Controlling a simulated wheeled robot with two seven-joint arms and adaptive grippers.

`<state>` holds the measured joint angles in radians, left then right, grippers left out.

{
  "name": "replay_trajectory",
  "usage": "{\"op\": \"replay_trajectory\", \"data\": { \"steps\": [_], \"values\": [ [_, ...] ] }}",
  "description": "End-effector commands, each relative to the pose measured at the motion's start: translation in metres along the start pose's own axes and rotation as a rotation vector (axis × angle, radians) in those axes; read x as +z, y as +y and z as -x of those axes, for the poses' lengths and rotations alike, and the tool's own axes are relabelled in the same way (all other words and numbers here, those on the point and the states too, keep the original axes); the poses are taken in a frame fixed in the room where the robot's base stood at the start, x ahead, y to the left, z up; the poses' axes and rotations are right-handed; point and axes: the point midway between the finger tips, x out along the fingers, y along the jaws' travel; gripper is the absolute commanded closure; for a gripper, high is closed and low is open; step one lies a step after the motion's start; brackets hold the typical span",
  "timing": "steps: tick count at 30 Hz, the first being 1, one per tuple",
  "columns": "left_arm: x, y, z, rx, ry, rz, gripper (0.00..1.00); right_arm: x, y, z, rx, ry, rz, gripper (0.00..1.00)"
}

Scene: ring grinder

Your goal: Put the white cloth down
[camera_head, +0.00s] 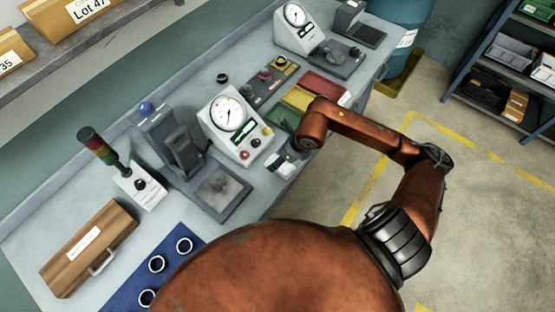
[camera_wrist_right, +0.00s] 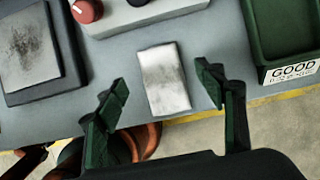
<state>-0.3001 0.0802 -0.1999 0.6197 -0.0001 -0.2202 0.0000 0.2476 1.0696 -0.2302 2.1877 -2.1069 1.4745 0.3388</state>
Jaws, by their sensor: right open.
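The white cloth (camera_wrist_right: 165,78) is a folded, grey-smudged rectangle lying flat on the grey bench in the right wrist view. It also shows in the head view (camera_head: 279,166), small and near the bench's front edge. My right gripper (camera_wrist_right: 160,95) is open, with its dark green fingers spread on either side of the cloth's near end and no visible contact. In the head view my right arm hides most of this gripper. My left gripper is not in view.
A gauge box (camera_head: 232,118) with knobs stands just behind the cloth. A green tray (camera_wrist_right: 282,66) marked GOOD is to its right, and a dark plate (camera_wrist_right: 36,52) to its left. A blue mat (camera_head: 128,290) holds several rings. The bench's front edge is close by.

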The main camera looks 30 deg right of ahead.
Motion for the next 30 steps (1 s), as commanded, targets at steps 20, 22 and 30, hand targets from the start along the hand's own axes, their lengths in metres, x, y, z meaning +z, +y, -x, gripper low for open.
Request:
{"op": "replay_trajectory", "data": {
  "steps": [20, 22, 30],
  "values": [
    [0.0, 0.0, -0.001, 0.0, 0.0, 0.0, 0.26, 0.0, 0.0, 0.079, 0.0, 0.0, -0.001, 0.36],
    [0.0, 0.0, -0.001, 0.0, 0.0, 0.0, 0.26, 0.0, 0.0, 0.079, 0.0, 0.0, -0.001, 0.36],
    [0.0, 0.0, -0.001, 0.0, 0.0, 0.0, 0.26, 0.0, 0.0, 0.078, 0.0, 0.0, -0.001, 0.36]
  ]
}}
